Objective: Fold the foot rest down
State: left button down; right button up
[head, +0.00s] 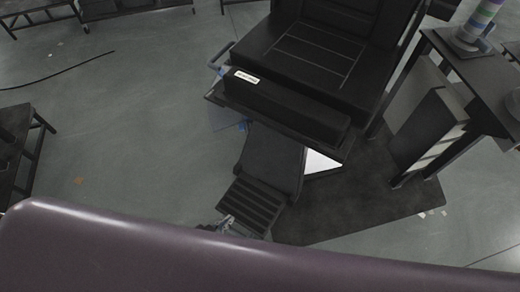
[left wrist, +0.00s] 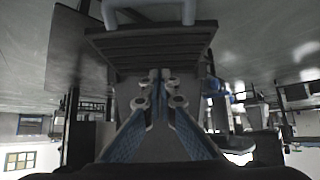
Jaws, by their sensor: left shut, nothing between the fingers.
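The foot rest is a dark slatted plate (head: 252,203) at the lower front end of a dark panel (head: 272,160), below the black padded chair (head: 315,55). In the left wrist view the slatted plate (left wrist: 150,42) fills the upper middle, with a pale bar handle (left wrist: 150,12) above it. My left gripper (head: 226,223) is at the near left corner of the plate, mostly hidden by a purple shape in front. In the left wrist view its blue-sided fingers (left wrist: 160,76) are shut and empty, tips close to the plate's edge; contact cannot be told. My right gripper is not seen.
A dark mat or base (head: 375,208) lies under the chair. A side table (head: 478,72) with a striped stack (head: 476,25) stands at the right. A dark table (head: 18,140) is at the left edge. The grey floor (head: 130,130) left of the chair is mostly clear.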

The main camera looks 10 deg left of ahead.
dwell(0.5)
pick_arm(q)
jog(key=v, duration=1.2)
jog(key=shift+f, duration=0.1)
